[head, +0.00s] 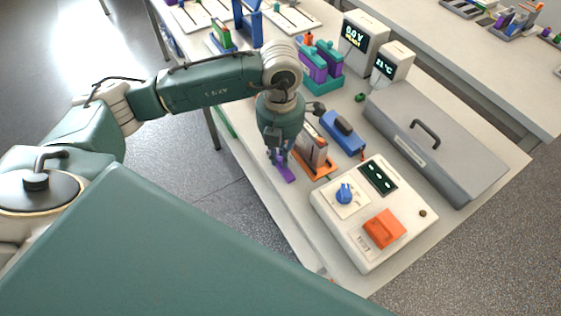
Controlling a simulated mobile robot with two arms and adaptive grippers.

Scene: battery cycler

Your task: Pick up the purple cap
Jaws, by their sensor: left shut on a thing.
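The purple cap (286,173) is at the near left edge of the table, directly under my left gripper (279,157). My left arm comes in from the left and the gripper points down, with its fingers shut on the cap. The fingers cover the cap's upper end. I cannot tell whether the cap still touches the table. My right gripper is not in view.
An orange holder (323,166) stands close right of the gripper, with a blue block (343,133) behind it. A white control box (360,228) with a blue knob and orange switch is nearer. A grey lidded case (440,150) lies right.

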